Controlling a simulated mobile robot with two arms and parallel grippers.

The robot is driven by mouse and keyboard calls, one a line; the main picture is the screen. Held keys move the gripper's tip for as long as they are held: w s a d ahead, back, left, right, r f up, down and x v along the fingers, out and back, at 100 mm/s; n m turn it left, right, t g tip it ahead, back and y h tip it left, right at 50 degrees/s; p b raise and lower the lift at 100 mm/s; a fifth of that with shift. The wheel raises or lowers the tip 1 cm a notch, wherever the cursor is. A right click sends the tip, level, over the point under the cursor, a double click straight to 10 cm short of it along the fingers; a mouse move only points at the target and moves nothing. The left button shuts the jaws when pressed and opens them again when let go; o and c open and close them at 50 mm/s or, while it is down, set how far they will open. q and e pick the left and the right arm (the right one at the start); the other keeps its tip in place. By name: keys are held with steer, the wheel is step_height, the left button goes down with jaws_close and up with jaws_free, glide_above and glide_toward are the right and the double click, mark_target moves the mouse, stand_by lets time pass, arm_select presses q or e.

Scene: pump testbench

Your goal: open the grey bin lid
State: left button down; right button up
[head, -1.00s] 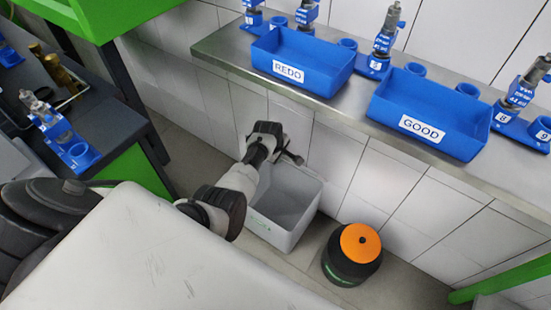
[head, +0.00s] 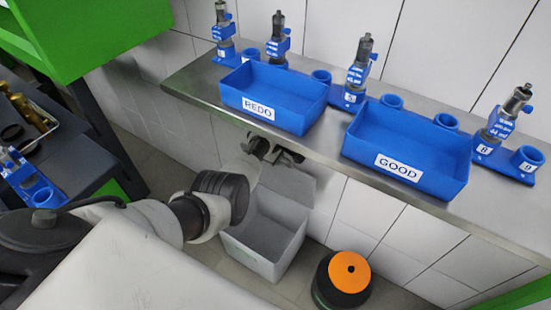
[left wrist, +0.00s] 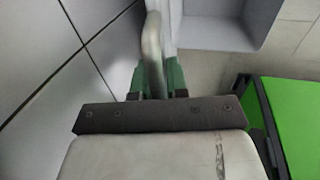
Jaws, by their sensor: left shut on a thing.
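The grey bin (head: 262,258) stands on the floor below the steel shelf, and its inside shows from above. Its grey lid (head: 292,184) seems to stand raised at the back, against the tiled wall. My left gripper (head: 284,156) is at the top of this panel, just under the shelf edge and partly hidden by my arm. In the left wrist view, the green fingers of my left gripper (left wrist: 158,84) are shut on a pale rounded bar (left wrist: 152,48), apparently the lid's handle. A grey open box shape, likely the bin (left wrist: 222,18), is beyond it. My right gripper is not in view.
The steel shelf (head: 200,84) is close above my left gripper and carries the blue REDO tray (head: 275,95), the blue GOOD tray (head: 408,150) and several pumps. A black round container with an orange top (head: 349,271) stands right of the bin.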

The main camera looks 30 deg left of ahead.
arm_select(q)
steer(key=c, duration=1.2)
jaws_free()
steer(key=shift+w, duration=0.15)
steer(key=shift+o, duration=0.2)
steer(key=shift+r+p, duration=0.35)
steer(key=p+v, duration=0.4)
steer(key=v, duration=0.6)
